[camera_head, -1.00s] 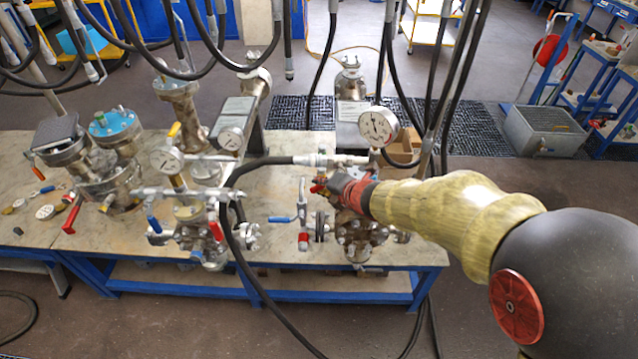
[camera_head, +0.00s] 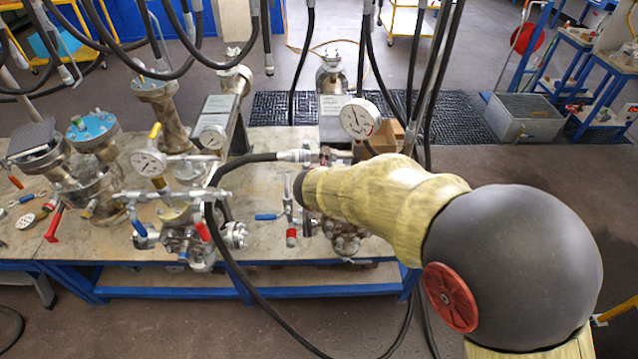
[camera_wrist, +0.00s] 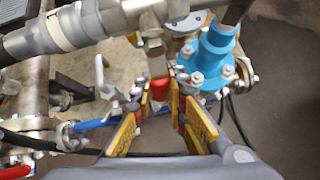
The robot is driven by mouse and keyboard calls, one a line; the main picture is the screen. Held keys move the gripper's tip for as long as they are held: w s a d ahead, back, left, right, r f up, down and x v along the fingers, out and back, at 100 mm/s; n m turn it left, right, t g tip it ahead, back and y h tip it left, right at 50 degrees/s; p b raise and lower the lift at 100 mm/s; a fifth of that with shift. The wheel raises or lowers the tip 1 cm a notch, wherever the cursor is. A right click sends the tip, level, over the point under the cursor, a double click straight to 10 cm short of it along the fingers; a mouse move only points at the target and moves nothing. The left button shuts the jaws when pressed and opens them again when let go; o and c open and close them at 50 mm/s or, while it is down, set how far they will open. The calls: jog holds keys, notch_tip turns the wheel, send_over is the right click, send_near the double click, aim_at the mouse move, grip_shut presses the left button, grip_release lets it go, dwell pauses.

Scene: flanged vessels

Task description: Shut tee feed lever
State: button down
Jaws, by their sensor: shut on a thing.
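In the wrist view, my gripper (camera_wrist: 163,98) has its two yellow-edged fingers closed around a small red lever handle (camera_wrist: 159,86). The fingers cover part of the handle. A metal pipe fitting (camera_wrist: 152,42) stands just beyond the fingertips, and a blue flanged body (camera_wrist: 214,50) is to their right. In the head view my arm hides the gripper and this lever. There the arm reaches over a flanged vessel (camera_head: 346,242) below a hose line with a round gauge (camera_head: 360,119).
A black hose (camera_head: 218,245) loops in front of the bench (camera_head: 262,184). A blue-handled valve (camera_head: 268,216) stands just left of my arm. Hoses hang overhead.

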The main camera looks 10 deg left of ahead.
jog(key=shift+d+f+h, duration=0.25)
jog(key=shift+d+h, duration=0.05)
dwell(0.4)
jog(key=c, duration=1.7)
grip_release()
jog(key=shift+r, duration=0.15)
jog(key=shift+c, duration=0.2)
jog(key=shift+a, duration=0.1)
jog(key=v, duration=1.2)
